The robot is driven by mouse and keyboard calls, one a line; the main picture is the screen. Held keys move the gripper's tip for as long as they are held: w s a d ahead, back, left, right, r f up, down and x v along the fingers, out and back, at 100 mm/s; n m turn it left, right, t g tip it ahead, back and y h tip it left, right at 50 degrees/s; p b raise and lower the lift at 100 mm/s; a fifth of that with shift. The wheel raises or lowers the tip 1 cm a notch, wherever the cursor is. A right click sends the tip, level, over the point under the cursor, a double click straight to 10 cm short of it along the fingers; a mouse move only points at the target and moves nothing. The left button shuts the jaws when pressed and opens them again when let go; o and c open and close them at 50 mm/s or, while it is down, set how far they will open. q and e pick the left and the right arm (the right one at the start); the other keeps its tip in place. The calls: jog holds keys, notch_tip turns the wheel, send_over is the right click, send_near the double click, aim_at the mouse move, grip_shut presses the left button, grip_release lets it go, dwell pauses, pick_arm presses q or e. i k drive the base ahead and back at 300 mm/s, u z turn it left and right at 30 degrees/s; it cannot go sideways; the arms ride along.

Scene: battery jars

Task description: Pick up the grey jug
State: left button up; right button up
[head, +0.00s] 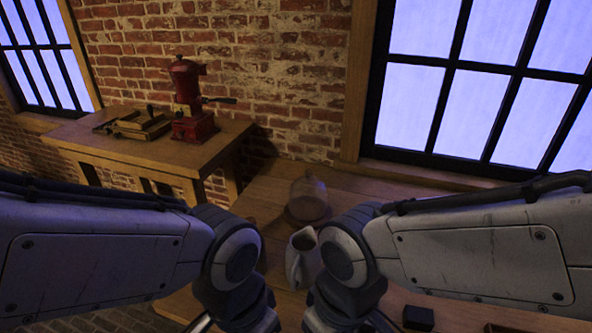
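The grey jug (302,262) stands upright on the wooden table, low in the middle of the head view, between my two wrists. Its open top faces up, and my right arm's wrist overlaps its right and lower part. My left arm comes in from the left and my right arm from the right; both bend down at the wrist towards the bottom edge. The fingers of both grippers are below the picture, so their state and contents do not show.
A glass dome on a round base (308,200) stands just behind the jug. A small dark block (418,318) lies at the lower right of the table. A side table (225,138) at the back left bears a red grinder (186,95) and wooden pieces. A brick wall and windows close off the back.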

aim_at(302, 258)
jog(key=z, duration=0.05)
jog(key=k, duration=1.1)
jog(key=u, duration=1)
jog(key=i, duration=1.25)
jog(key=z, duration=0.65)
jog(key=i, duration=0.35)
jog(key=z, duration=0.45)
